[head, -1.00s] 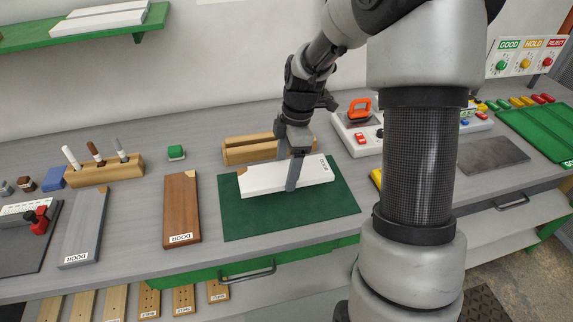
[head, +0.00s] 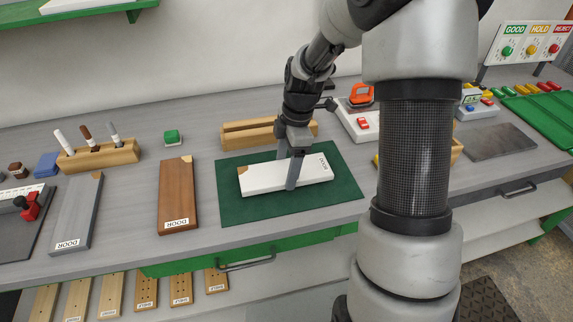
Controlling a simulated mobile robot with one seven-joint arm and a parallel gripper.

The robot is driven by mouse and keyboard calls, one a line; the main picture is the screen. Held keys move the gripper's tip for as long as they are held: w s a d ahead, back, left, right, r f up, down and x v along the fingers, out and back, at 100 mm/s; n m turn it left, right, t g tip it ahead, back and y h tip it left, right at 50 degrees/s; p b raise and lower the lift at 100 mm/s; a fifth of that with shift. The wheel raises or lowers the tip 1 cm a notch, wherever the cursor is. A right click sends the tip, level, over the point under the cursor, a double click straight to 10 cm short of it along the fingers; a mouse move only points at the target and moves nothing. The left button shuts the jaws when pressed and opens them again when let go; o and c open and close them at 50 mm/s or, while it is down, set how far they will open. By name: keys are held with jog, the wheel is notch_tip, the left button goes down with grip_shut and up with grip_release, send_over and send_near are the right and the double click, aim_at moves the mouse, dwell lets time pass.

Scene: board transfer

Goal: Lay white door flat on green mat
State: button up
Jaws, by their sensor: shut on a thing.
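The white door (head: 262,178) is a flat white board with a tan corner and a DOOR label. It lies level over the green mat (head: 240,208), inside its edges; whether it touches the mat fully is hard to tell. My gripper (head: 291,178) points down from above, with its fingers shut across the middle of the white door.
A brown door (head: 178,195) and a grey door (head: 77,212) lie left of the mat. A wooden rack (head: 250,134) stands just behind the mat. A dark grey plate (head: 500,141) lies right.

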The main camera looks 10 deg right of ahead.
jog(key=shift+f, duration=0.4)
jog(key=o, duration=1.3)
jog(key=shift+o, duration=0.2)
jog(key=shift+r, duration=0.1)
notch_tip(320, 180, up, 17)
jog(key=d+p, duration=0.1)
jog(key=d, duration=0.1)
jog(key=shift+d, duration=0.3)
